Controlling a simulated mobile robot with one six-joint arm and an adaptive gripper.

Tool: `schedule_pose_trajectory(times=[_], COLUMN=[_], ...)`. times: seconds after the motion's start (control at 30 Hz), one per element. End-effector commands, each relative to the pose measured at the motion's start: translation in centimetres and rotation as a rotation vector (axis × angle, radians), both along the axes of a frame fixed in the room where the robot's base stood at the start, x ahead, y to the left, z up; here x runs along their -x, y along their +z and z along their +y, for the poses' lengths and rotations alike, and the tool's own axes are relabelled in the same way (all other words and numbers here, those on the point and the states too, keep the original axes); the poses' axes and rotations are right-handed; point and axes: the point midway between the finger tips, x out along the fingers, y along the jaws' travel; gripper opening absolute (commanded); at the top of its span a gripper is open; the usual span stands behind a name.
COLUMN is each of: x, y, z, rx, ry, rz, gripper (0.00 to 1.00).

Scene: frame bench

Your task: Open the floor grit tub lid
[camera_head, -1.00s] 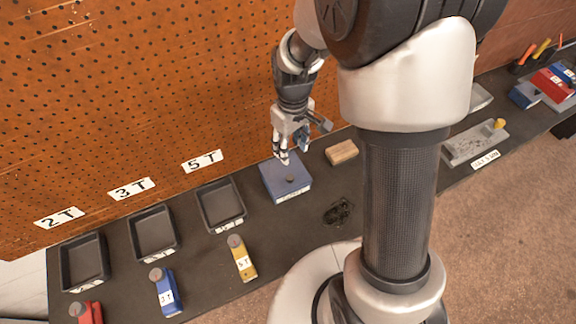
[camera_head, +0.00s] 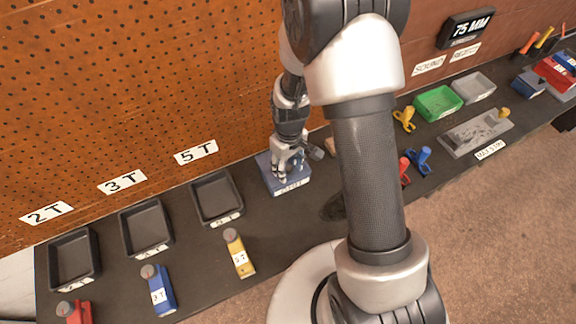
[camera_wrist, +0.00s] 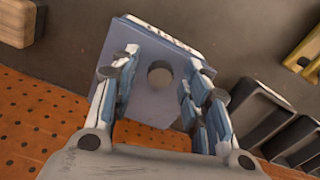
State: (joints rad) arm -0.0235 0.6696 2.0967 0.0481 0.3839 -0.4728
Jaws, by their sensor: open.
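The blue grit tub (camera_head: 300,181) stands on the dark bench at the foot of the pegboard. It has a flat lid and a white label on its front. In the wrist view the lid (camera_wrist: 145,98) lies flat and shut, with a round grey knob (camera_wrist: 160,74) on top. My gripper (camera_head: 284,173) points down over the lid. In the wrist view its open fingers (camera_wrist: 161,62) stand on either side of the knob, with gaps between. The head view hides the knob behind the gripper. I cannot tell how far the fingertips are above the lid.
Black trays (camera_head: 217,198) marked 2T, 3T and 5T line the bench left of the tub, with red, blue and yellow (camera_head: 239,254) pieces in front. A wooden block (camera_wrist: 17,22) lies beside the tub. Green (camera_head: 438,103) and grey trays are farther right. The pegboard (camera_head: 150,90) rises close behind.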

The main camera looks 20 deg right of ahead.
Motion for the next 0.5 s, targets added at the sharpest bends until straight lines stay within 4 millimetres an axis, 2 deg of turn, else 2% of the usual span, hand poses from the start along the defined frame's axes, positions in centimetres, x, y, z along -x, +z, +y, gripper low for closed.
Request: schedule_pose_trajectory(times=[0.13,0.5], x=[-0.01,0.0], y=[0.04,0.04], z=[0.0,-0.01], rx=[0.0,0.0], ry=[0.0,0.0], rz=[0.0,0.0], gripper=[0.43,0.18])
